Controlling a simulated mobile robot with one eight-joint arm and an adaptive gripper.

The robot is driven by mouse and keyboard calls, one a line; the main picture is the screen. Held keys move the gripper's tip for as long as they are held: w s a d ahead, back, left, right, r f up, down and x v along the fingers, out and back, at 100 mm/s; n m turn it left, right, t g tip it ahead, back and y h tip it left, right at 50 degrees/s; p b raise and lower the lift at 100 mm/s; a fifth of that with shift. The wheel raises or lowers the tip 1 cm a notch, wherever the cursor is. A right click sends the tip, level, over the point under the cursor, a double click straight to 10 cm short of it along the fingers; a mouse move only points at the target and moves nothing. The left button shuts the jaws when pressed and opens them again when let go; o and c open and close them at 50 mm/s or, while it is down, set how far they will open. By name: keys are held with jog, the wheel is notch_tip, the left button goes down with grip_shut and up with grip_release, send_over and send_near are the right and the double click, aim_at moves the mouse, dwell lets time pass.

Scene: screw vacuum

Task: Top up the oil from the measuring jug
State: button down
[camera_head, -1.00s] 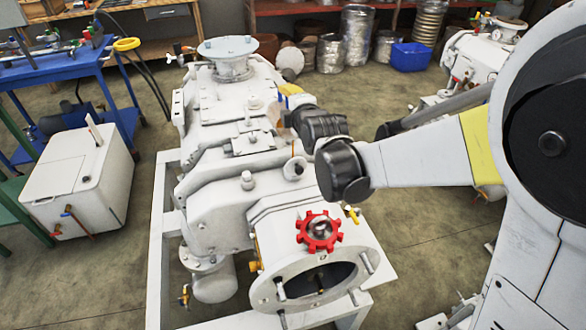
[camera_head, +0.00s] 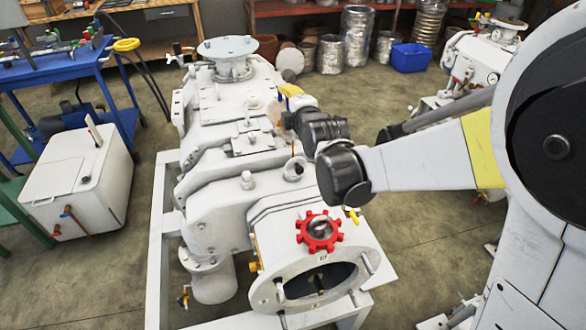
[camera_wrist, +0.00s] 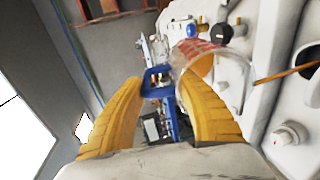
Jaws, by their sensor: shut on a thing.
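The measuring jug (camera_wrist: 197,68) is clear with orange-red markings and lies tilted beside my gripper's right finger in the wrist view. Its round rim faces right, toward the white pump housing. In the head view the jug (camera_head: 274,114) is a faint pinkish shape at the pump's upper right side. My gripper (camera_head: 288,92) has yellow fingers, which also show in the wrist view (camera_wrist: 162,98), shut on the jug. The exact grip point is unclear. The large white screw vacuum pump (camera_head: 215,190) stands in the middle. The oil level and any pouring cannot be made out.
A red handwheel (camera_head: 319,232) sits at the pump's near end. A black knob (camera_wrist: 220,34) and a white fitting (camera_wrist: 287,136) stick out near the jug. A white box (camera_head: 75,190) and blue cart (camera_head: 60,75) stand left. Floor is clear between the box and the pump.

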jog(key=shift+s+t+b, duration=0.3)
jog(key=shift+t+b, duration=0.1)
jog(key=shift+b, duration=0.05)
dwell(1.7)
